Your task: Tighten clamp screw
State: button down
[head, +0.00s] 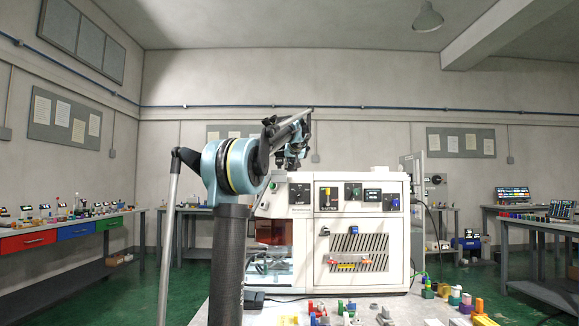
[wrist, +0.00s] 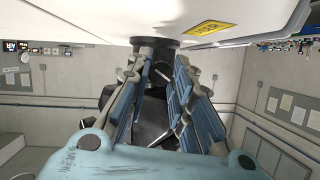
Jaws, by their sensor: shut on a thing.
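The white machine (head: 305,200) stands on the table in front of me. My gripper (head: 291,158) is at its top edge in the head view, partly hidden by my own arm. In the wrist view my gripper (wrist: 154,62) has its blue-padded fingers closed in on a dark round part (wrist: 155,43) at the machine's white surface (wrist: 100,18). This part looks like the clamp screw's head. The fingertips lie against its sides. Its far side and any thread are hidden. A yellow label (wrist: 210,28) is on the white surface beside it.
Several small coloured items, among them a yellow one (head: 479,305), lie on the table (head: 390,310) before the machine. A bench with coloured drawers (head: 76,231) stands at the left. Other benches stand at the right. Green floor (head: 120,285) is open at the left.

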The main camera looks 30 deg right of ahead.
jog(key=shift+a, duration=0.1)
dwell(0.3)
jog(key=c, duration=1.4)
grip_release()
jog(key=v, duration=1.1)
jog(key=shift+s+r, duration=0.15)
jog(key=shift+s, duration=0.1)
jog(key=shift+a, duration=0.15)
